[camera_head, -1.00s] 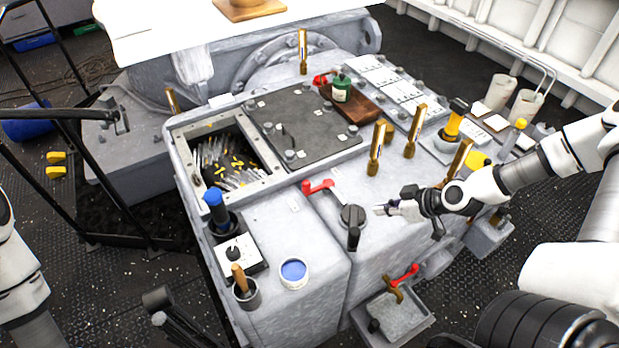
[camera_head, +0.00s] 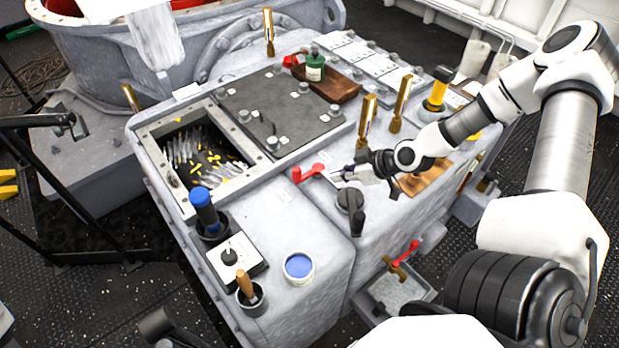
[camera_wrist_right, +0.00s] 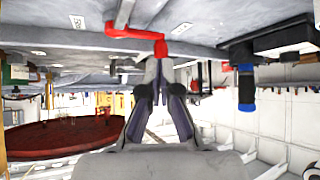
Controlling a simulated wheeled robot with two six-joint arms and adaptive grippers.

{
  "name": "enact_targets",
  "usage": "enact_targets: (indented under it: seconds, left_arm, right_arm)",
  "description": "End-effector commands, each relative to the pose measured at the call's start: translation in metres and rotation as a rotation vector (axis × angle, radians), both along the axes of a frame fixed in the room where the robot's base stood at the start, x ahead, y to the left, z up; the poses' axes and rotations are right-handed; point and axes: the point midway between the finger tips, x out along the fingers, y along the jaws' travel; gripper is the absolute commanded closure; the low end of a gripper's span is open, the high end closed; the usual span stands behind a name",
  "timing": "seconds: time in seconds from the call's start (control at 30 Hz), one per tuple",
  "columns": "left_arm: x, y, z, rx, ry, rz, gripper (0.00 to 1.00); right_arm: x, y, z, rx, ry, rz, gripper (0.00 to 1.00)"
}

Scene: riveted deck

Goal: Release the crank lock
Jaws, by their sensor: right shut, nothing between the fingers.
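A red lever (camera_head: 308,172) with a pale bar lies on top of the grey machine housing, just behind the black rotary crank (camera_head: 350,200). In the right wrist view the red lever (camera_wrist_right: 135,33) shows at the top, its bent end directly by my fingertips. My right gripper (camera_head: 338,174) is shut and empty, at the lever's right side above the housing. In the right wrist view its fingertips (camera_wrist_right: 159,62) look close to the red end; I cannot tell whether they touch. My left gripper is out of view.
A blue-handled lever (camera_head: 205,208), a cup with a wooden handle (camera_head: 246,290) and a blue-filled pot (camera_head: 298,267) stand at the front left. Brass posts (camera_head: 367,120) stand behind my right gripper. An open bin (camera_head: 195,155) lies left. A tray (camera_head: 375,305) hangs in front.

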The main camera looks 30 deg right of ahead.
Motion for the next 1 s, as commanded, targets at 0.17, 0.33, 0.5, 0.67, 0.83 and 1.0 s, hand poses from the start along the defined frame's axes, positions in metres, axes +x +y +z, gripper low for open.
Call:
enact_targets:
  seconds: [0.17, 0.33, 0.5, 0.67, 0.83, 1.0]
  left_arm:
    - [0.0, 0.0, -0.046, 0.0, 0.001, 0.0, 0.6]
    - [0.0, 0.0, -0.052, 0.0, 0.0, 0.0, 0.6]
    - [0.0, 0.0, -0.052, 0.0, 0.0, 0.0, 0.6]
    - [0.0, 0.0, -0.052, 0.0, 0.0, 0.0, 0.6]
    - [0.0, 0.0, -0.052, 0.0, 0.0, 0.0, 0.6]
    - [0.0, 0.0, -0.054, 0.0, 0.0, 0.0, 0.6]
  right_arm:
    - [0.024, 0.016, -0.036, -0.007, 0.003, 0.008, 1.0]
    - [0.049, 0.031, -0.04, -0.005, 0.0, 0.007, 1.0]
    - [0.066, 0.041, -0.038, -0.002, 0.001, 0.003, 1.0]
    - [0.069, 0.043, -0.037, 0.001, 0.001, 0.0, 1.0]
    - [0.069, 0.043, -0.037, 0.001, 0.001, 0.0, 1.0]
    - [0.07, 0.045, -0.038, 0.001, 0.0, -0.005, 1.0]
